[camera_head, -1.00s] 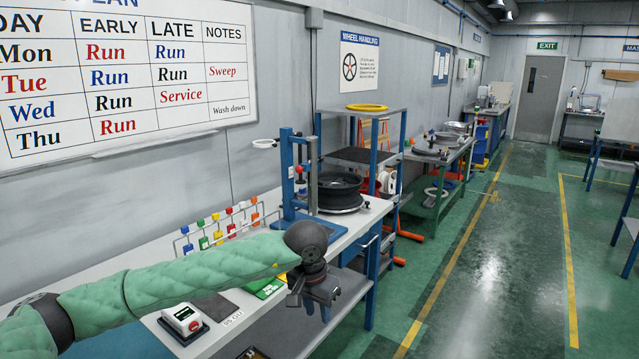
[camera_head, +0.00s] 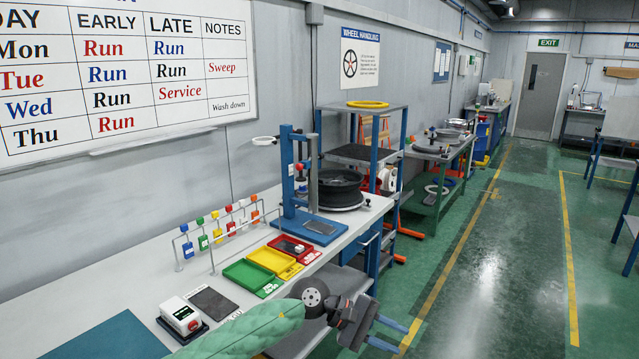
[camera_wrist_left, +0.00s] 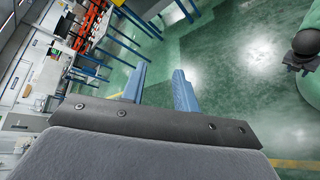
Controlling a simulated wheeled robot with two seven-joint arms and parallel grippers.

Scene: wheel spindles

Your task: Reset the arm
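My left arm, in a green quilted sleeve, comes in from the bottom of the head view. My left gripper (camera_head: 391,334) is in front of the bench's front edge, over the floor side. Its two blue fingers are apart with nothing between them. They also show apart and empty in the left wrist view (camera_wrist_left: 163,88), with green floor behind them. My right gripper is not in the head view; a green sleeve and dark joint at the right of the wrist view show no fingers.
The workbench (camera_head: 130,272) holds green (camera_head: 250,275), yellow (camera_head: 273,261) and red (camera_head: 293,248) trays, a device with a red button (camera_head: 182,316), a rack of coloured tags, and a blue press stand (camera_head: 289,180) beside a black wheel (camera_head: 340,188). The floor aisle (camera_head: 480,270) is clear.

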